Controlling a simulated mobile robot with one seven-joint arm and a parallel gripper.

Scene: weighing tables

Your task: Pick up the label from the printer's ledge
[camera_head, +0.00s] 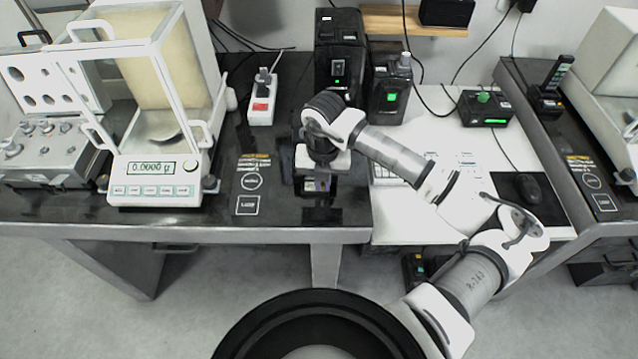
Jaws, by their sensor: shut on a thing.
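My gripper (318,184) points down over the black table at the middle, in front of the tall black device. Its white hand covers most of the fingers. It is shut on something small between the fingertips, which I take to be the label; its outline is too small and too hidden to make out. A dark unit with a small greyish front shows right under the hand, and I cannot tell whether it is the printer or part of my gripper. The tall black box (340,62) with a green light stands just behind, and it may be the printer.
A balance (155,170) reading 0.0000 g stands left, beside a grey weight case (50,160). A power strip (262,98), a second black box (391,92) and a small green-lit device (486,108) stand behind. A mouse (528,188) lies right. The table's front strip is clear.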

